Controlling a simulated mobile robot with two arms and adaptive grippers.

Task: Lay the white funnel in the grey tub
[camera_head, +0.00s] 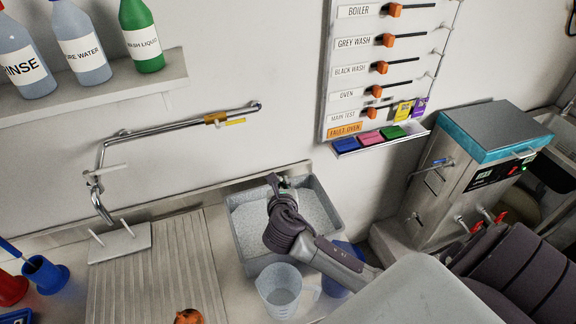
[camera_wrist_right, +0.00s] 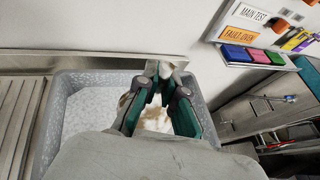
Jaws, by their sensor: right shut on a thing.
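The grey tub (camera_head: 236,236) stands on the counter against the wall, with a pale speckled inside; its left wall also shows in the right wrist view (camera_wrist_right: 57,112). My right gripper (camera_head: 279,184) is over the tub, towards its back wall. In the right wrist view its green-padded fingers (camera_wrist_right: 160,85) are close together, shut on a whitish thing, which seems to be the white funnel (camera_wrist_right: 155,118). Only a small part of it shows between the fingers; its shape and whether it touches the tub are hidden. My left gripper is not in view.
A clear beaker (camera_head: 279,292) and a blue vessel (camera_head: 336,284) stand in front of the tub. A ribbed draining board (camera_head: 150,275) lies to the left. A steel apparatus (camera_head: 470,165) stands to the right. A tap pipe (camera_head: 175,133) runs along the wall.

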